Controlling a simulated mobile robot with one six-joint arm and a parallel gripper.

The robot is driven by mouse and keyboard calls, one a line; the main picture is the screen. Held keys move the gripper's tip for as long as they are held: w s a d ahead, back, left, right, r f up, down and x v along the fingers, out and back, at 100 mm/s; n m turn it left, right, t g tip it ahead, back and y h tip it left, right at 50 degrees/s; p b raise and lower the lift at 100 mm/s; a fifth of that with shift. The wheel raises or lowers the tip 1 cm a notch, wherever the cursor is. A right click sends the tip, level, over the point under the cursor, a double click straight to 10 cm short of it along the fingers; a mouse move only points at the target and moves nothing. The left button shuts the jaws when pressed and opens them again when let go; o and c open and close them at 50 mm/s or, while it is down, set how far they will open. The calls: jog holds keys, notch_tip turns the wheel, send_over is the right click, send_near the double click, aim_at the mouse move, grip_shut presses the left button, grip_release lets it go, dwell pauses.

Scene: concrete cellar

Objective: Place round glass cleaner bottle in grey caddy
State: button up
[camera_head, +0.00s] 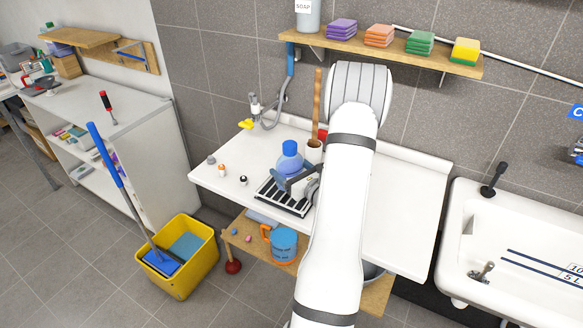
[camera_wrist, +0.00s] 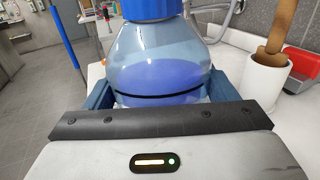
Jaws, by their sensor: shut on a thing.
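The round glass cleaner bottle (camera_head: 287,166) is clear blue with a blue cap and holds blue liquid. It stands upright over the black slatted rack (camera_head: 284,197) on the white counter; I cannot tell whether it touches the rack. My gripper (camera_head: 295,181) is shut on the bottle's lower body. In the wrist view the bottle (camera_wrist: 158,62) fills the middle, between the dark blue fingers. Its base is hidden behind the gripper. I cannot make out a grey caddy for certain in either view.
A white holder (camera_head: 314,151) with a wooden-handled brush stands just behind the bottle. Small stoppers lie on the counter (camera_head: 222,182) at left. The counter's right part is clear.

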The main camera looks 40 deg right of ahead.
jog(key=shift+f, duration=0.2)
jog(key=o, duration=1.2)
jog(key=shift+r, duration=0.1)
